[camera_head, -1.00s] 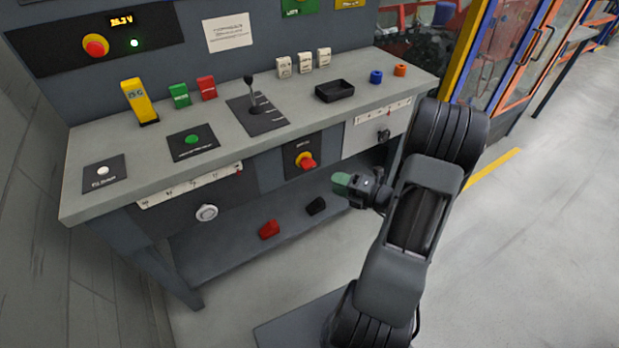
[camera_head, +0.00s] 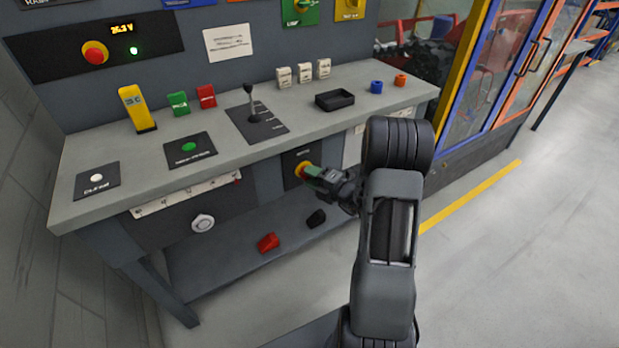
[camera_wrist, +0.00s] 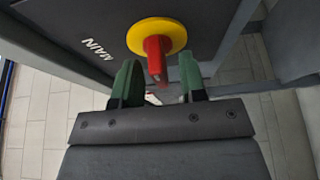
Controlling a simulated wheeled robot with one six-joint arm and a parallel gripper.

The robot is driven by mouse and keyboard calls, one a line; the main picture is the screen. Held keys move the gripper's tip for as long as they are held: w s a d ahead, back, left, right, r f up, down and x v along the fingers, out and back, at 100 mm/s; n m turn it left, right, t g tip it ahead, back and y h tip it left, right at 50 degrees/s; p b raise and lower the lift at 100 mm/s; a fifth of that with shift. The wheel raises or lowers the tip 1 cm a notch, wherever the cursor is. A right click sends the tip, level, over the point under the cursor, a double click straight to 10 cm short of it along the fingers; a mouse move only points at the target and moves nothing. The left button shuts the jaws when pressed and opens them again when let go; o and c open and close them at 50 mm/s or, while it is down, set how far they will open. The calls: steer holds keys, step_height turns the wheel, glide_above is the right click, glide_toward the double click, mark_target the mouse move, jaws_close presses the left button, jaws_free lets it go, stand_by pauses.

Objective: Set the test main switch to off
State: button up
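The test main switch is a red handle on a yellow disc (camera_wrist: 158,37) on a dark panel marked MAIN, on the bench front. In the head view its yellow disc (camera_head: 299,168) shows just past my gripper (camera_head: 316,176), which covers most of the red handle. In the wrist view the red handle (camera_wrist: 155,55) points toward my gripper (camera_wrist: 160,83). The green fingers stand apart on either side of the handle's line, a little short of it or just at its tip. I cannot tell whether they touch it.
The bench top (camera_head: 215,165) overhangs the switch panel. A round white knob (camera_head: 203,222) is on the front to the left. A red block (camera_head: 268,243) and a black block (camera_head: 316,218) lie on the lower shelf. The floor at right is clear.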

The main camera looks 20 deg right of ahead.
steer(key=shift+w+a, duration=0.25)
steer(key=shift+w, duration=0.1)
jaws_close()
